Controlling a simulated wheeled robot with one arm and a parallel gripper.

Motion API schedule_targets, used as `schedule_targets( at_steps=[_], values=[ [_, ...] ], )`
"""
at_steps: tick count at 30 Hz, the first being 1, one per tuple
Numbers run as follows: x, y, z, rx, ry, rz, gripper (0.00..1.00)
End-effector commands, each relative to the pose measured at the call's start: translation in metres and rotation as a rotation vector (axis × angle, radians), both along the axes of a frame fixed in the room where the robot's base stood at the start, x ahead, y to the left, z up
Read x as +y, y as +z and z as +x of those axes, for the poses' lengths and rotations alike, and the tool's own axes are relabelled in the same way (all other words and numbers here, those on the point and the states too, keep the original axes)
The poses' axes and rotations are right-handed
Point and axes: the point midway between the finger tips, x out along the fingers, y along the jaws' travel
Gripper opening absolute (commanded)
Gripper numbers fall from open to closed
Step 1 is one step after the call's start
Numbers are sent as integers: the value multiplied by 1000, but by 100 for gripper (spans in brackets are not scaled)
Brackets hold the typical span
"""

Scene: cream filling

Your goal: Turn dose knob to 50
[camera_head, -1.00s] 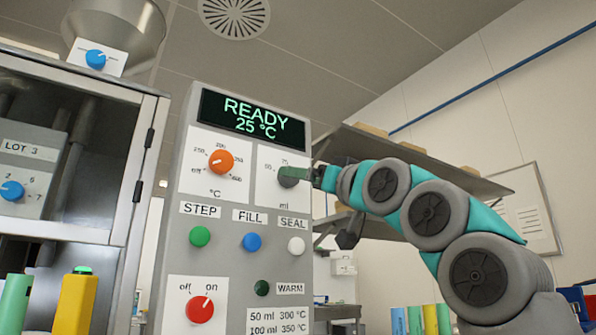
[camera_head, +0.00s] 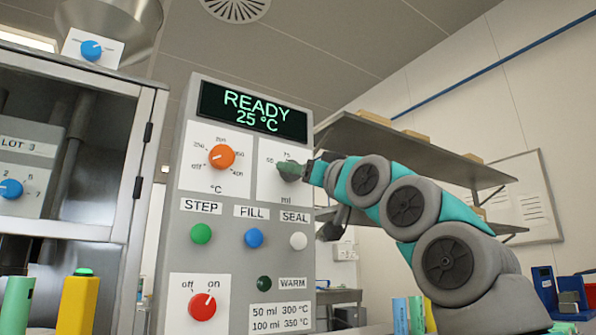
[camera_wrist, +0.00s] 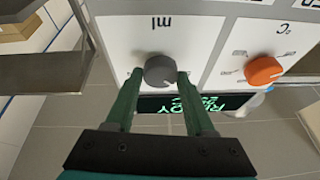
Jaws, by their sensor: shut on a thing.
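The dose knob is a grey dial (camera_wrist: 160,70) on a white plate marked "ml" in the wrist view. In the head view the knob (camera_head: 291,172) is mostly covered by my gripper (camera_head: 294,169). In the wrist view my gripper (camera_wrist: 158,78) has one green finger on each side of the knob and is shut on it. Dose marks "50" and "75" show at the plate's upper left in the head view; other marks are hidden. The display (camera_head: 253,112) reads "READY 25 °C".
An orange temperature knob (camera_head: 221,157) sits left of the dose knob. Below are a green STEP button (camera_head: 201,233), a blue FILL button (camera_head: 253,238), a white SEAL button (camera_head: 298,241) and a red off/on knob (camera_head: 202,306). A shelf (camera_head: 410,150) stands behind my arm.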

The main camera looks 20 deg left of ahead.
Motion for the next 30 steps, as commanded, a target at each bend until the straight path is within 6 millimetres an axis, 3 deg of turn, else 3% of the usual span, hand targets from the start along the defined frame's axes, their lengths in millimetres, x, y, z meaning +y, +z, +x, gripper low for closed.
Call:
schedule_targets(
  at_steps=[1,12,30],
  values=[
    [0,0,0,0,0,0,40],
    [0,0,0,0,0,0,0],
    [-1,6,1,-117,2,-97,0]
  ],
)
